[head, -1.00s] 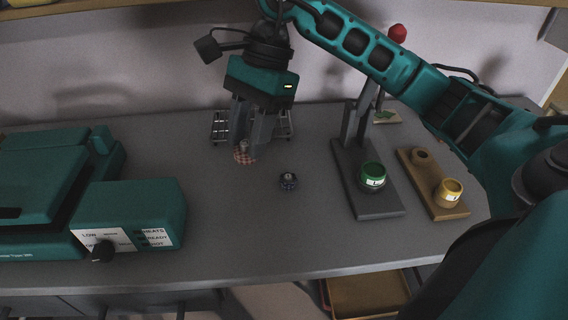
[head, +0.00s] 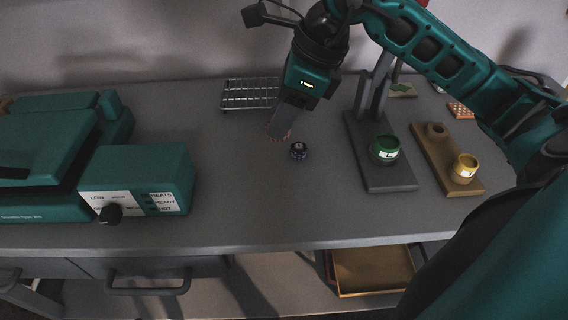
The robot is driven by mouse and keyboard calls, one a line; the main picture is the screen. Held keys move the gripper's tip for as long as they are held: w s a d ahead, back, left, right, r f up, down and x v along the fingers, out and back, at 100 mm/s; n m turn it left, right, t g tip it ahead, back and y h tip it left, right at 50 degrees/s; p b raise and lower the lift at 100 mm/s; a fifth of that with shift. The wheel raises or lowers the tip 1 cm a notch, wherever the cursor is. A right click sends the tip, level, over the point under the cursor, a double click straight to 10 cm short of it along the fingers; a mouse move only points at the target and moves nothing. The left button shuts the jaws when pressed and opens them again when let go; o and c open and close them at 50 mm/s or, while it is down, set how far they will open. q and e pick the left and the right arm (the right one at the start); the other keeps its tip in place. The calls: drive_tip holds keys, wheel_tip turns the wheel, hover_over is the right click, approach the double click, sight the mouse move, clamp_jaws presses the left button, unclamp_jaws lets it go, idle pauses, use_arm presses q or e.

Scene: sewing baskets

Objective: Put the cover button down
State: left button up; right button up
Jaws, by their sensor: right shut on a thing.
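My right gripper (head: 281,133) reaches down from the upper right over the middle of the table. It is shut on a small red-and-white checked piece, apparently the cover button (head: 282,138), which shows only in part below the fingertips. The fingers hide most of it, and I cannot tell whether it touches the table. A small dark blue patterned button (head: 299,151) sits on the table just right of and nearer than the fingertips. My left gripper is not in view.
A wire rack (head: 250,94) lies behind the gripper. A teal machine (head: 136,176) with a dial stands left. The table's front middle is clear.

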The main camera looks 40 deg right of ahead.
wheel_tip(320, 180, down, 7)
drive_tip(key=shift+b, duration=0.55)
wheel_tip(320, 180, down, 4)
drive_tip(key=shift+f+b, duration=0.25)
drive_tip(key=shift+b, duration=0.2)
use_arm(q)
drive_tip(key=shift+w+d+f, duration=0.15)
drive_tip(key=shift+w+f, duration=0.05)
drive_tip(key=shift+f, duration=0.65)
use_arm(e)
drive_tip(key=shift+f, duration=0.15)
drive_tip(key=o, duration=1)
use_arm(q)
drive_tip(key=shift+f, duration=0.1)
